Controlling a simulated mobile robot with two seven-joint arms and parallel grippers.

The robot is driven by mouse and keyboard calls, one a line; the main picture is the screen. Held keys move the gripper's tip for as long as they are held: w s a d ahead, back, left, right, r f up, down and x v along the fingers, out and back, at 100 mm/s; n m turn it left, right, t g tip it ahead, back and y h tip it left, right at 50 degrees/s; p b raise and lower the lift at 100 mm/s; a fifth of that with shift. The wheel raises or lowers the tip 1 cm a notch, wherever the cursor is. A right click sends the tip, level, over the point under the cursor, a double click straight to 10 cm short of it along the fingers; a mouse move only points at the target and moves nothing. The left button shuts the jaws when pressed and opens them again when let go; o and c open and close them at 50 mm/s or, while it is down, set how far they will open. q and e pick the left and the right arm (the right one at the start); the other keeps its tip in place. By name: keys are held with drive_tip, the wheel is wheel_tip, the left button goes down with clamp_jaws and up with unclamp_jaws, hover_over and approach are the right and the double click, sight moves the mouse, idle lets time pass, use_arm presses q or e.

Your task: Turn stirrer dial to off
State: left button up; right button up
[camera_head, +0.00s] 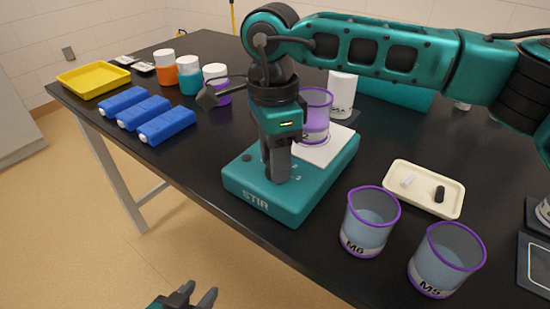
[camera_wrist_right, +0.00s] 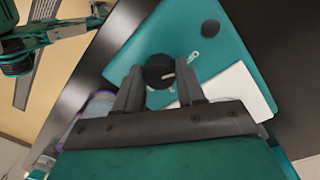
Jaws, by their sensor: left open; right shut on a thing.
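The teal stirrer (camera_head: 270,204), marked STIR, stands at the table's front edge. Its black dial (camera_wrist_right: 158,72) shows in the right wrist view with a white pointer line towards the right of that picture. My right gripper (camera_head: 277,178) points down at the stirrer's front, and its fingers (camera_wrist_right: 160,85) are shut on the dial from both sides. In the head view the fingers hide the dial. A second dark round knob (camera_head: 246,157) sits at the stirrer's left corner, apart from the gripper. My left gripper (camera_head: 196,295) is open and empty, low in front of the table.
A purple beaker (camera_head: 315,120) stands on the stirrer's white plate (camera_head: 328,150). Beakers M6 (camera_head: 368,225) and M5 (camera_head: 444,262) and a cream tray (camera_head: 408,172) lie to the right. Blue blocks (camera_head: 143,112), capped jars (camera_head: 188,78) and a yellow tray (camera_head: 92,80) are at left.

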drive_tip(key=shift+r, duration=0.1)
idle(0.4)
drive_tip(key=o, duration=1.1)
drive_tip(key=shift+c, duration=0.2)
wheel_tip(320, 180, up, 13)
drive_tip(key=p, duration=0.1)
drive_tip(key=shift+w+a, duration=0.15)
drive_tip(key=shift+w, duration=0.15)
